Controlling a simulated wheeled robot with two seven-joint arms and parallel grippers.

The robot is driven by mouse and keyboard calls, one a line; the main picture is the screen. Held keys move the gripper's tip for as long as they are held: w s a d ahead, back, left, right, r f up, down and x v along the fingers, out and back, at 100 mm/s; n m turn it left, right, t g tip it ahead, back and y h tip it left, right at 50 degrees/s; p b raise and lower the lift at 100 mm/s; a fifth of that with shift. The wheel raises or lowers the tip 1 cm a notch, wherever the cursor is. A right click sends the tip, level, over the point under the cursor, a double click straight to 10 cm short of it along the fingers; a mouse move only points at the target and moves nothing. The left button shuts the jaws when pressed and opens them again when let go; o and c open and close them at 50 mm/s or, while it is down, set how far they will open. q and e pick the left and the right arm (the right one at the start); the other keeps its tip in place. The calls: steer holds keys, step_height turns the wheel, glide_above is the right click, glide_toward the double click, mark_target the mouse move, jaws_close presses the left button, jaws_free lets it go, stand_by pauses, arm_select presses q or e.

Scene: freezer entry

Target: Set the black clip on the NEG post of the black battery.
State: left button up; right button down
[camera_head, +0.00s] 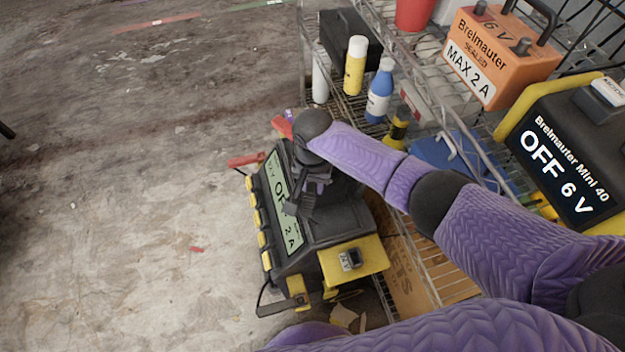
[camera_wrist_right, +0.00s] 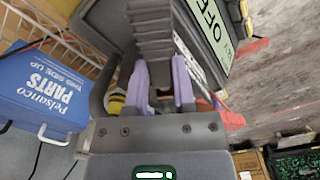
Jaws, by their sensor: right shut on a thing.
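My right gripper (camera_head: 310,190) is low over a black and yellow charger (camera_head: 290,255) with a pale green display reading OFF and 2 A. In the right wrist view its two purple fingers (camera_wrist_right: 160,85) are shut on a dark ribbed piece, seemingly the black clip (camera_wrist_right: 152,32); it also shows below the gripper in the head view (camera_head: 298,207). The gripper hides part of it, and the charger's dark body behind blurs its outline. No battery marked NEG is readable. A black box (camera_head: 345,42) stands on the rack, but I cannot tell whether it is the black battery. My left gripper is not in view.
A wire rack (camera_head: 460,150) on the right holds an orange 6 V sealed unit (camera_head: 490,60), a black and yellow Mini 40 unit (camera_head: 560,150), bottles (camera_head: 380,92) and a blue case (camera_head: 455,155). Red pieces (camera_head: 245,160) lie beside the charger. The concrete floor on the left is mostly clear.

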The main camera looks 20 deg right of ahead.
mark_target(312, 186)
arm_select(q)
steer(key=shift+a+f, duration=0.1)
arm_select(e)
steer(key=shift+f, duration=0.2)
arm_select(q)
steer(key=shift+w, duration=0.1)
arm_select(e)
steer(key=shift+c, duration=1.8)
jaws_free()
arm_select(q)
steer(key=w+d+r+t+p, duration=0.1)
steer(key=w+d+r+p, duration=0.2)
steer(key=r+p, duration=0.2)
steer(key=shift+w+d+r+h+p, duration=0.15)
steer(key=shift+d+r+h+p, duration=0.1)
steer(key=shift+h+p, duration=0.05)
arm_select(e)
step_height(312, 186, up, 10)
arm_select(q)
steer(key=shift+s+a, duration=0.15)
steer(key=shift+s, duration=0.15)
